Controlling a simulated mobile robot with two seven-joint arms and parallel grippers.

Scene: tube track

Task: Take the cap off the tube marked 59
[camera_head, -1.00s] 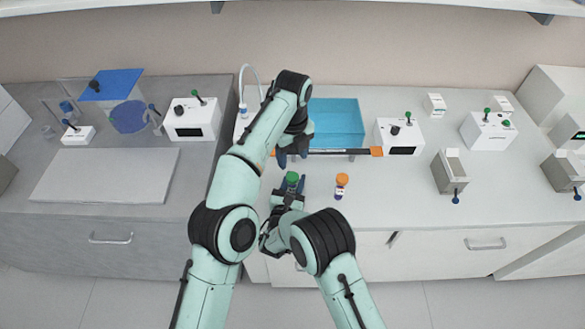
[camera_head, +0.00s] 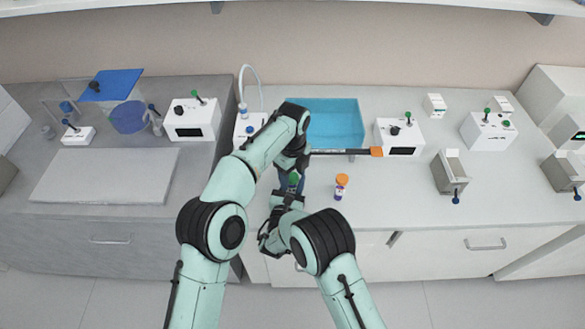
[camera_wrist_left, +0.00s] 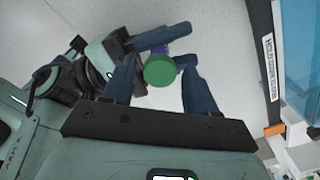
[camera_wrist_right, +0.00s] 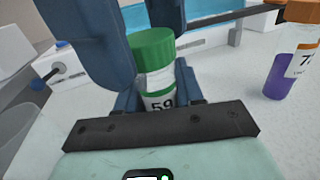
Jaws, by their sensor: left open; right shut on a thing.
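The tube marked 59 (camera_wrist_right: 160,85) has a white label and a green cap (camera_wrist_right: 153,48), which is on it. My right gripper (camera_wrist_right: 160,100) is shut on this tube below the cap and holds it upright. In the head view the green cap (camera_head: 294,179) shows between the two grippers. My left gripper (camera_wrist_left: 158,85) is open above the tube, with its fingers on either side of the green cap (camera_wrist_left: 159,71) as seen in the left wrist view. I cannot tell whether the fingers touch the cap.
A second tube with an orange cap (camera_head: 342,180) and purple contents stands to the right; its label is partly cut off in the right wrist view (camera_wrist_right: 290,70). A blue bin (camera_head: 335,118) and an orange-ended dark bar (camera_head: 376,152) lie behind.

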